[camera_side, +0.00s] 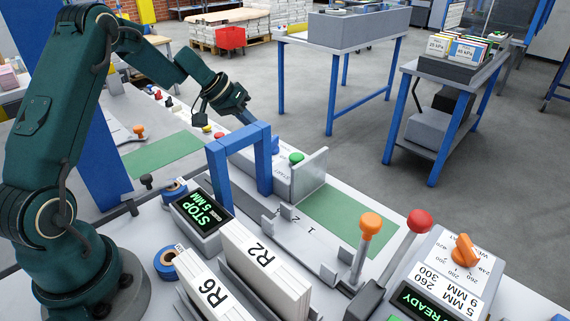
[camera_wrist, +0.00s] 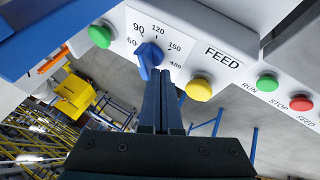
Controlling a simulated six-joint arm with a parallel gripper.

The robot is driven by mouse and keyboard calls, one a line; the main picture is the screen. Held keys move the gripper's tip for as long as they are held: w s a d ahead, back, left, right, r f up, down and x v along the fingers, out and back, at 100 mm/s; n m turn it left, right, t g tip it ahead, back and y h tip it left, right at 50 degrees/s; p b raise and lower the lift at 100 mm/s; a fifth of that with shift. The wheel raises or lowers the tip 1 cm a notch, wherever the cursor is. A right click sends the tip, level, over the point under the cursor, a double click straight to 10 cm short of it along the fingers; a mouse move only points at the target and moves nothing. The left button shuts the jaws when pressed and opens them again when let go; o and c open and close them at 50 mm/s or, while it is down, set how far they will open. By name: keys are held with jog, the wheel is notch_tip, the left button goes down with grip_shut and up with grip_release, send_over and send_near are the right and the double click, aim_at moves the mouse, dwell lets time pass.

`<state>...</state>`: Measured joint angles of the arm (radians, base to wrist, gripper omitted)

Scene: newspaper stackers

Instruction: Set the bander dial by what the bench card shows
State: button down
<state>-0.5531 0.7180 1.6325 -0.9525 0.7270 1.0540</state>
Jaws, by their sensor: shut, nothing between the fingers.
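An orange dial (camera_side: 466,250) sits on a white numbered panel at the right of the side view. The label (camera_side: 447,284) below it reads "5 MM 260" and "9 MM 300". A small display (camera_side: 202,212) at left reads "STOP" and "5 MM". In the wrist view a blue knob (camera_wrist: 149,54) stands on a white scale with 60, 90, 120, 150 and 180. Which dial is the bander's is unclear, and neither setting is clear. My gripper (camera_wrist: 171,73) is shut and empty, its tips close to the blue knob; contact is unclear. It shows in the side view (camera_side: 246,120).
A blue arch (camera_side: 238,138) stands near my gripper. Papers marked R2 (camera_side: 264,254) and R6 (camera_side: 211,292) stand in front. Levers with orange (camera_side: 371,223) and red (camera_side: 420,220) knobs rise at right. A yellow button (camera_wrist: 199,88) sits beside the blue knob.

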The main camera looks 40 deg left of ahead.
jog(key=shift+w+d+m+h, duration=0.3)
jog(key=shift+w+d+m, duration=0.05)
jog(key=shift+m, duration=0.25)
jog(key=shift+w, duration=0.2)
